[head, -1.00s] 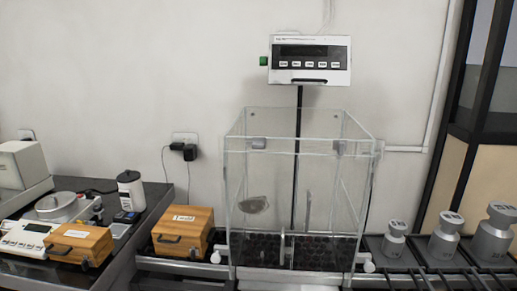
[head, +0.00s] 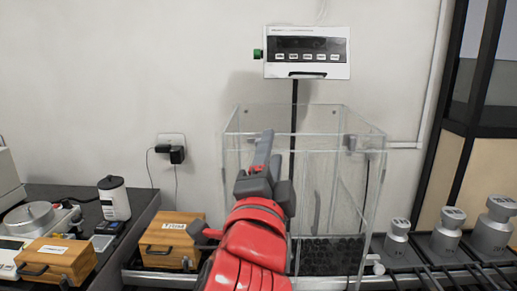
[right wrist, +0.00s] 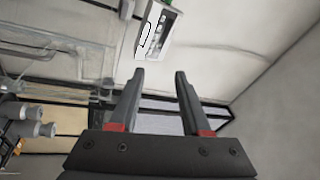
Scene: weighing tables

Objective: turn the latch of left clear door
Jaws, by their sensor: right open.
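The clear glass case (head: 335,205) stands in the middle of the head view, its front doors facing me. A grey latch (head: 350,143) shows at the top of the right door. The left door's latch is not visible; my right gripper covers that area. My right gripper (head: 263,150) is raised in front of the left door, fingers pointing up; I cannot tell whether it touches the glass. In the right wrist view its two fingers (right wrist: 159,90) are apart with nothing between them, and the clear case (right wrist: 65,55) is at the upper left. My left gripper is out of view.
A display unit (head: 305,52) stands on a pole behind the case. Wooden boxes (head: 170,245) are on the left, with a white bottle (head: 114,198) behind. Several steel weights (head: 447,232) stand on the right.

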